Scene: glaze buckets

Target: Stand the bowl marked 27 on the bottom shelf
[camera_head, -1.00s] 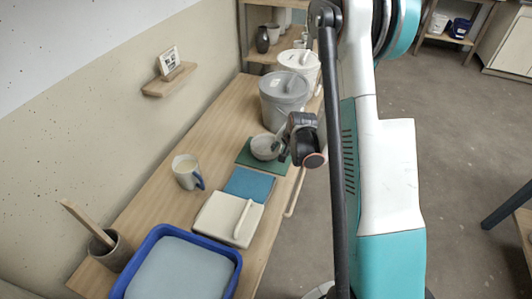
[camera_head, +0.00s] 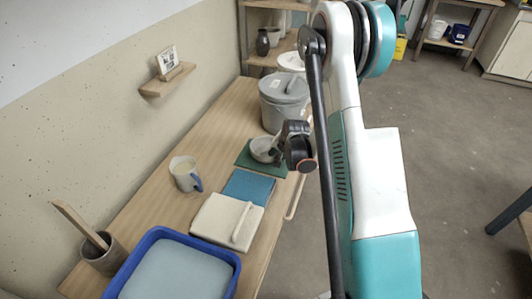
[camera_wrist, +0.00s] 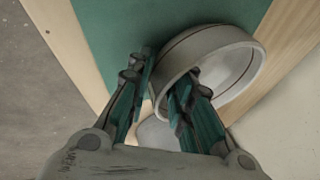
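A grey bowl (camera_head: 261,150) sits at the green mat (camera_head: 243,158) on the table; no number is readable on it. My gripper (camera_head: 281,146) is at its right side. In the wrist view the bowl (camera_wrist: 240,82) shows its opening, and my gripper (camera_wrist: 165,80) straddles its wall, one finger inside and one outside. The fingers are close together, but whether both press on the wall is not clear. A wooden shelf unit (camera_head: 262,60) stands at the far end with dark and pale vessels; my arm hides part of it.
A grey lidded bucket (camera_head: 283,112) stands just behind the bowl, with a white bucket (camera_head: 290,60) beyond. A blue mat (camera_head: 248,186), cream slab (camera_head: 220,215), mug (camera_head: 184,175) and blue tray (camera_head: 232,262) lie nearer. A small wall shelf (camera_head: 165,82) is at left.

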